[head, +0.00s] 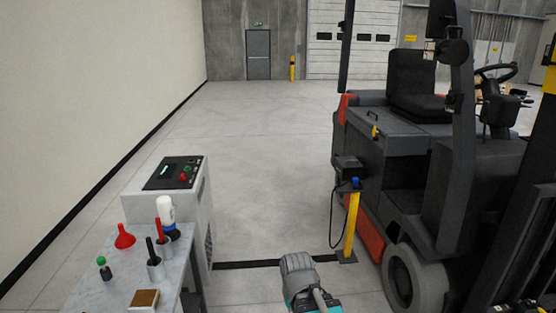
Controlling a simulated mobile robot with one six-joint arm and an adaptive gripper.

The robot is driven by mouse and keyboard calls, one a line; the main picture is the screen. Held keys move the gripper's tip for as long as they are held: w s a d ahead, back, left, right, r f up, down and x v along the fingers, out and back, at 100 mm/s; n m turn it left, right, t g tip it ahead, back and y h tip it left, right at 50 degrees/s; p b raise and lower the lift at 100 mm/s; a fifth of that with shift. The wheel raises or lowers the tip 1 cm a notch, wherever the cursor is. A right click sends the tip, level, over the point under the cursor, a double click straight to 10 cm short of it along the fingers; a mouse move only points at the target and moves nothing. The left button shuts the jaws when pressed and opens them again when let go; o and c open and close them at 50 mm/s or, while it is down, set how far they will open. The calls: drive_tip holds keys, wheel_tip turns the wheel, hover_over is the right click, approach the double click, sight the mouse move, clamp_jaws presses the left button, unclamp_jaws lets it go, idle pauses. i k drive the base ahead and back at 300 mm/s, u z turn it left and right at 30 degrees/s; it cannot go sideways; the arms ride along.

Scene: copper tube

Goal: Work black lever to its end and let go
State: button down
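A black lever (149,248) stands on a small grey base on the light grey bench at lower left. It leans slightly to the left. A red lever (160,232) stands on a similar base just behind it, close by. A grey and teal part of my arm shows at the bottom middle, well to the right of the bench. I see no fingers of my gripper, so its opening is hidden. Nothing of mine touches the black lever in this view.
The bench (110,298) also bears a red funnel (124,237), a white bottle (166,210), a small green-capped bottle (104,270) and a brown block (145,299). A control cabinet (199,212) stands behind. A yellow post (351,225) and forklift (398,130) are right. Floor between is clear.

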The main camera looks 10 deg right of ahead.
sight(485, 107)
drive_tip(key=z, duration=0.2)
drive_tip(key=i, duration=1.5)
drive_tip(key=z, duration=0.5)
drive_tip(key=i, duration=0.8)
drive_tip(key=z, duration=0.55)
drive_tip(key=i, duration=1.3)
drive_tip(key=z, duration=0.3)
